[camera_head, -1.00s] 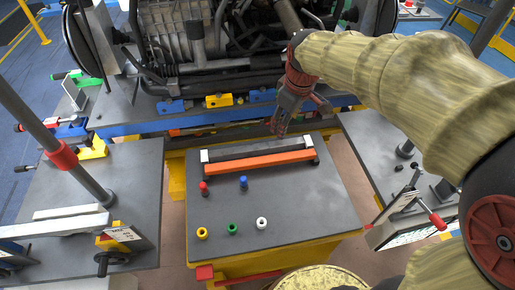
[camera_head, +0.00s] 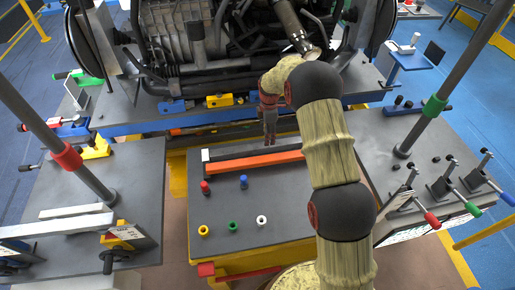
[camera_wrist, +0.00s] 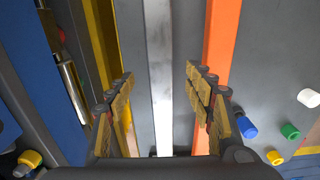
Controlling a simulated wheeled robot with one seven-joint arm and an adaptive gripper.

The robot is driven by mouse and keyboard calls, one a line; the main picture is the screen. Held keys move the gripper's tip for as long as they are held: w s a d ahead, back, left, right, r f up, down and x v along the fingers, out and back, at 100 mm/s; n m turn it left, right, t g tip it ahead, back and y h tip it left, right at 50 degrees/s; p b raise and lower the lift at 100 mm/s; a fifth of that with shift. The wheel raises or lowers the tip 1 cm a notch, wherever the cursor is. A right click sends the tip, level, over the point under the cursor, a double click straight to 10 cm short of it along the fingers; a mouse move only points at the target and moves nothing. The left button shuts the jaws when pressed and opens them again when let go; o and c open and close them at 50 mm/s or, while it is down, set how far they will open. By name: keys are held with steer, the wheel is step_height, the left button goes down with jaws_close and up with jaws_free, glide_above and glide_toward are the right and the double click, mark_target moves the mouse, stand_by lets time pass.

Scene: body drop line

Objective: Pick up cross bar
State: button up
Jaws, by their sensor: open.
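Two long bars lie side by side on the grey tabletop; the frames do not label either as the cross bar. The orange bar (camera_head: 255,163) is nearer the front, and a dark grey bar (camera_head: 240,154) lies just behind it. The orange bar (camera_wrist: 218,50) passes by the right finger.
Red (camera_head: 205,187), blue (camera_head: 243,182), yellow (camera_head: 203,232), green (camera_head: 233,227) and white (camera_head: 262,221) small parts stand on the table (camera_head: 285,205). An engine assembly (camera_head: 180,50) is behind. Side tables hold clamps (camera_head: 440,190) and posts.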

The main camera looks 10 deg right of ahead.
mark_target(258, 148)
steer(key=f+b, duration=0.3)
steer(key=f, duration=0.5)
steer(key=shift+d+f, duration=0.15)
steer(key=shift+d, duration=0.05)
steer(key=shift+c, duration=1.3)
steer(key=c, duration=1.1)
jaws_close()
